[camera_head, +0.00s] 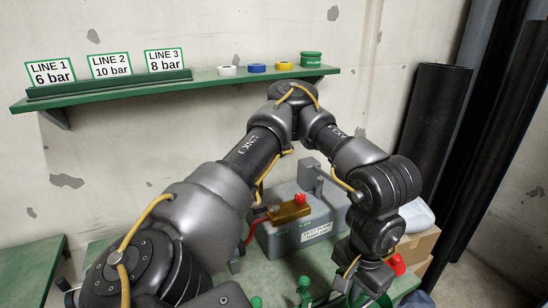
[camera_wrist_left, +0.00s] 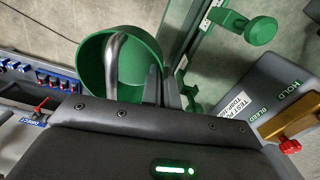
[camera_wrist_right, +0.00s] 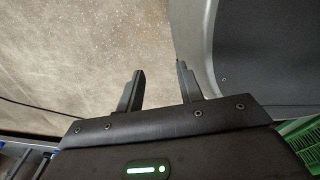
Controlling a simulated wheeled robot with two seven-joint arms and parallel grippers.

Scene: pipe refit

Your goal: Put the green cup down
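The green cup (camera_wrist_left: 95,50) fills the upper middle of the left wrist view, with its open mouth toward the camera. A grey curved metal piece (camera_wrist_left: 112,62) shows inside it. My left gripper (camera_wrist_left: 166,86) has its fingers close together at the cup's right wall and appears shut on it. I cannot tell whether the cup's base touches anything. In the head view my left gripper (camera_head: 368,282) is low at right of centre, and the cup is largely hidden there. My right gripper (camera_wrist_right: 160,90) is open and empty above bare floor.
The grey test box (camera_head: 305,228) with a brass block (camera_head: 289,209) stands on the green bench beyond my left gripper. Green posts (camera_head: 304,291) rise near the bottom edge. A tool rail (camera_wrist_left: 40,78) lies left of the cup. A wall shelf (camera_head: 180,86) holds signs and tape rolls.

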